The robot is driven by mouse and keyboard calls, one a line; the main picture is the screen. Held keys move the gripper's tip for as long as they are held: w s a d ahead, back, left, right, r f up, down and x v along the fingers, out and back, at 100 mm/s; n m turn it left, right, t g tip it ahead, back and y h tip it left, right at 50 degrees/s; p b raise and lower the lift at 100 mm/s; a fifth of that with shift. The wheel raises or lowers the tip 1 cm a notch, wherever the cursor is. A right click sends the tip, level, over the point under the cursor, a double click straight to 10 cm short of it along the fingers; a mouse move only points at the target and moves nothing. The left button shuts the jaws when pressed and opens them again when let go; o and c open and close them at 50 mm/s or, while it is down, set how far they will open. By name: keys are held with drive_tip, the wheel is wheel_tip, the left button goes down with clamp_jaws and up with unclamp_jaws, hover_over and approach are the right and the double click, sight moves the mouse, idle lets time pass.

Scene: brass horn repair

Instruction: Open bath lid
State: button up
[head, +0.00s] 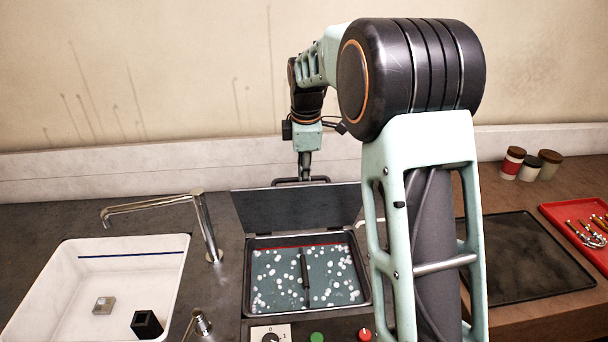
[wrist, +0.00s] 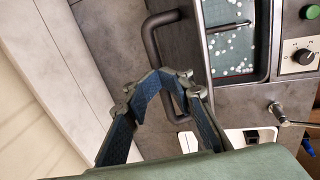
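The bath (head: 248,290) is a dark-rimmed basin of blue-green liquid with white bubbles, set in the counter. Its dark grey lid (head: 300,208) stands raised at the rear edge, tilted up, and the liquid is uncovered. A dark bar handle (head: 285,183) sits at the lid's top; it also shows in the wrist view (wrist: 154,43). My gripper (wrist: 160,78) has its blue-padded fingers drawn together across the handle bar, seemingly shut on it. The fingers hide part of the bar. In the head view my gripper (head: 304,178) is at the handle's middle.
A white sink (head: 60,285) with a metal tap (head: 208,225) lies left of the bath. A dial (head: 270,335) and green and red buttons are in front. A dark mat (head: 520,255), red tray (head: 570,212) and jars (head: 531,167) are right. The wall is close behind.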

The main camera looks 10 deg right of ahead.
drive_tip(key=shift+o, duration=0.7)
drive_tip(key=shift+x, duration=1.1)
drive_tip(key=shift+s+r, duration=0.1)
drive_tip(key=shift+s, duration=0.1)
drive_tip(key=shift+w+r, duration=0.1)
drive_tip(key=shift+w+r, duration=0.15)
drive_tip(key=shift+w, duration=0.05)
drive_tip(key=w+r+p, duration=0.1)
drive_tip(key=w+r, duration=0.6)
drive_tip(key=w, duration=0.3)
drive_tip(key=shift+d, duration=0.2)
drive_tip(key=v, duration=0.7)
drive_tip(key=shift+r, duration=0.3)
